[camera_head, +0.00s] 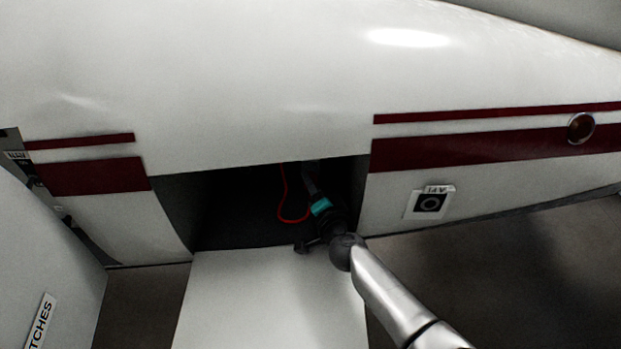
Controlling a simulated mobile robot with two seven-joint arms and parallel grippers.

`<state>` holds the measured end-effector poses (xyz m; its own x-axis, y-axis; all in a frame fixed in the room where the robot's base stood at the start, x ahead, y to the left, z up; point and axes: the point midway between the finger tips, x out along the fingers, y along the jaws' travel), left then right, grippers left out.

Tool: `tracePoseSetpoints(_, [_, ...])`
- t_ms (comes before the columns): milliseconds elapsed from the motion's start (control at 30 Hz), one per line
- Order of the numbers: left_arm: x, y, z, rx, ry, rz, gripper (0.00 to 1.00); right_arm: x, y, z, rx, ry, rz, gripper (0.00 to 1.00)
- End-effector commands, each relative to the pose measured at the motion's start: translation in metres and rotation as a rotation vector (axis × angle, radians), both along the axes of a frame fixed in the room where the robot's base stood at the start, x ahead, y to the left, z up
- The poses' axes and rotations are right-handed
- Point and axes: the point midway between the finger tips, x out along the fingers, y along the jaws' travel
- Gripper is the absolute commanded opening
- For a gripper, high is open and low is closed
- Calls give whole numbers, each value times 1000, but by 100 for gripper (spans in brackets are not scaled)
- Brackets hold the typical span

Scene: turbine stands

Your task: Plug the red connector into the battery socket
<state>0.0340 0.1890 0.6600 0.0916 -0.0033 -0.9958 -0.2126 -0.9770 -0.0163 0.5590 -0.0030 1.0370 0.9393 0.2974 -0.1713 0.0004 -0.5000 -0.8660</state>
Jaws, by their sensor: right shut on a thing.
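A red cable (281,206) hangs in a loop inside the dark open bay in the white fuselage, and its lower end passes behind my right gripper. My right gripper (308,178) reaches up into the bay from the lower right and is shut on the red connector. The connector's body is too dark and too covered by the gripper to make out. The battery socket cannot be made out in the dark bay. My left gripper is not in view.
The bay (230,215) has hard edges on both sides. A white open panel (235,300) lies below it. A white surface with a label (41,322) stands at lower left.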

Motion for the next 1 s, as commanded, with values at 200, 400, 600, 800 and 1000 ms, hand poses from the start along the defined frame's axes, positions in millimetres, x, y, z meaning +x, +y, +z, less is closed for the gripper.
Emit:
tracePoseSetpoints(200, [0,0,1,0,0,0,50,-1,-1,0,0,0,-1,0])
tracePoseSetpoints(400, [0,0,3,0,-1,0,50,-6,-1,-1,0,2,-1,0])
tracePoseSetpoints(600, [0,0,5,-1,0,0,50,-11,0,0,0,1,0,0])
tracePoseSetpoints(800, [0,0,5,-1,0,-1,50,-12,0,0,0,0,-1,0])
tracePoseSetpoints(1000, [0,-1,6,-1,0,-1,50,-16,0,0,0,1,0,0])
